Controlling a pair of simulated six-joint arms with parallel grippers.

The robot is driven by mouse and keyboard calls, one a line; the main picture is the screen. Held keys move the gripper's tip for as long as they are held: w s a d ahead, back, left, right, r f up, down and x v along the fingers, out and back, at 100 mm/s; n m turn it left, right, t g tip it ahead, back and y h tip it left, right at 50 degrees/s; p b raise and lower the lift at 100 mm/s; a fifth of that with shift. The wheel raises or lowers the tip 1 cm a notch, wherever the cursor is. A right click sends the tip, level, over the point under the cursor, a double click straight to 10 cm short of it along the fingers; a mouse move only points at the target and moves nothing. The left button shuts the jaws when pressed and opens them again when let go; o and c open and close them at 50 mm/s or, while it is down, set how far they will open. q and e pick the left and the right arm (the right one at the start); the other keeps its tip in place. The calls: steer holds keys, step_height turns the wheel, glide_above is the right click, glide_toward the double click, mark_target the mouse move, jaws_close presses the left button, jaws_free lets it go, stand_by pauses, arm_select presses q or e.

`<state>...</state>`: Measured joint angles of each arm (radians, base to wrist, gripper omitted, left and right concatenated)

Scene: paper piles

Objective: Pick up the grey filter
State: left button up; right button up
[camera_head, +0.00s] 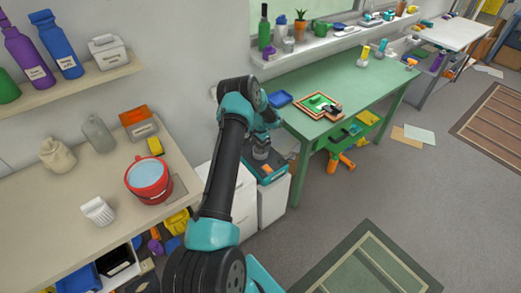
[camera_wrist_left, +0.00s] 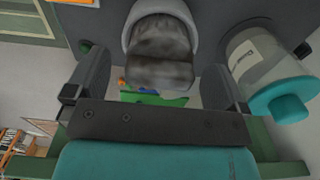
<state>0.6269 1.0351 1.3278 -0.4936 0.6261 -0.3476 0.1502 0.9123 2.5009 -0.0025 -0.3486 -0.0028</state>
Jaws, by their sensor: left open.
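A grey rounded piece with a pale rim and a dark, rough face, which looks like the grey filter (camera_wrist_left: 160,55), shows in the left wrist view. It lies between and a little beyond the fingers of my left gripper (camera_wrist_left: 158,80), with gaps on both sides. The left gripper is open and empty. In the head view the left gripper (camera_head: 264,130) reaches down at the near left end of the green table, over a grey round thing (camera_head: 261,152) that may be the same filter. My right gripper is not in view.
A clear container with a teal cap (camera_wrist_left: 270,70) stands close beside the right finger in the wrist view. A red bucket (camera_head: 149,180) stands on the left counter.

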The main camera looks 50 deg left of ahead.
arm_select(q)
step_height(320, 180, down, 2)
steer(key=shift+f, duration=0.1)
stand_by(0.4)
steer(key=c, duration=1)
